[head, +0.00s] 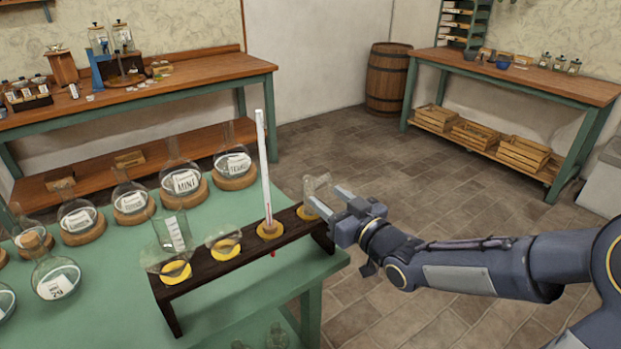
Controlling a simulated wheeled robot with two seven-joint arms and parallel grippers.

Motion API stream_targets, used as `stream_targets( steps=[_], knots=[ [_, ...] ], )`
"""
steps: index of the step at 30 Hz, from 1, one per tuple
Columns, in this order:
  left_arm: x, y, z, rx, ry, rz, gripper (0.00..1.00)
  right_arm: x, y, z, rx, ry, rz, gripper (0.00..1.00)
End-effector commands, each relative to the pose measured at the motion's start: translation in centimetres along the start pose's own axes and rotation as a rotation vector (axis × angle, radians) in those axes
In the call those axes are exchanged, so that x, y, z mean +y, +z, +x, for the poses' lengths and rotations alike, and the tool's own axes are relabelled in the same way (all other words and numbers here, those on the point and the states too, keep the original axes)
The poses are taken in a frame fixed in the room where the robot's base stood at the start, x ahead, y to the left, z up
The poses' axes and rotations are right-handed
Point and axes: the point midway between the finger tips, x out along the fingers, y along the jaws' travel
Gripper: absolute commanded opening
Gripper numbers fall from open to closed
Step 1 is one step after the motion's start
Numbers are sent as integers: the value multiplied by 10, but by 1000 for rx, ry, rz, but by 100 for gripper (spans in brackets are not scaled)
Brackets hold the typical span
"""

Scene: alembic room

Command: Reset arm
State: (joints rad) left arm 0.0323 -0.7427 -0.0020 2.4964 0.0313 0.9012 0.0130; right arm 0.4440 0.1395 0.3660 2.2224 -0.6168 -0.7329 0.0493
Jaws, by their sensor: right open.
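My right gripper (326,198) comes in from the right and is open at the right end of a dark wooden rack (213,275). Its fingers are close to a small clear glass vessel (317,186) that sits at the rack's right end; I cannot tell whether they touch it. A tall white thermometer (264,160) stands upright in the rack to the left of the gripper. Further left, a labelled glass vessel (175,237) and a low clear glass piece (224,240) sit at yellow rings in the rack. My left gripper is not in view.
The rack stands on a green table (240,318). Several labelled round flasks on wooden rings, such as the mint one (184,182), stand behind and left. Brown-topped benches (150,92) (530,78), a barrel (388,78) and crates (475,136) stand further off. Open floor lies between.

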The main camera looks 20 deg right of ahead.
Motion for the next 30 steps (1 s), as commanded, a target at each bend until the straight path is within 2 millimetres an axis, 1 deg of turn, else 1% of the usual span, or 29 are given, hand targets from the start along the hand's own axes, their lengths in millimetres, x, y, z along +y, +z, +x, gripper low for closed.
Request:
stream_targets(
  steps=[2,5,8,11,12,14,15,17,18,21,24,25,27,30],
  knots=[
    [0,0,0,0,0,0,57,0,0,0,-3,1,-1,47],
    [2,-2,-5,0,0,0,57,2,-4,-6,-46,24,-7,47],
    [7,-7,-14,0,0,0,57,8,-9,-25,-164,88,-6,47],
    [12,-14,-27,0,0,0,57,14,-12,-64,-340,181,33,47],
    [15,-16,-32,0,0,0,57,14,-12,-84,-416,216,66,47],
    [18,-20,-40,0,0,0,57,9,-10,-116,-526,257,130,47],
    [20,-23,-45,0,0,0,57,3,-8,-138,-595,273,179,47],
    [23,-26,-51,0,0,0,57,-10,-5,-169,-691,280,260,47],
    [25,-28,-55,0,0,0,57,-20,-2,-188,-748,274,313,47],
    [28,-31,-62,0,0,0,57,-48,2,-226,-862,233,429,47],
    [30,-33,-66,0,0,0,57,-71,4,-252,-939,183,508,47],
    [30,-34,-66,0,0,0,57,-76,5,-257,-955,171,523,47],
    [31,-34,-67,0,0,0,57,-84,6,-265,-981,150,549,47],
    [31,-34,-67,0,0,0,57,-88,8,-270,-996,139,560,47]
  ],
)
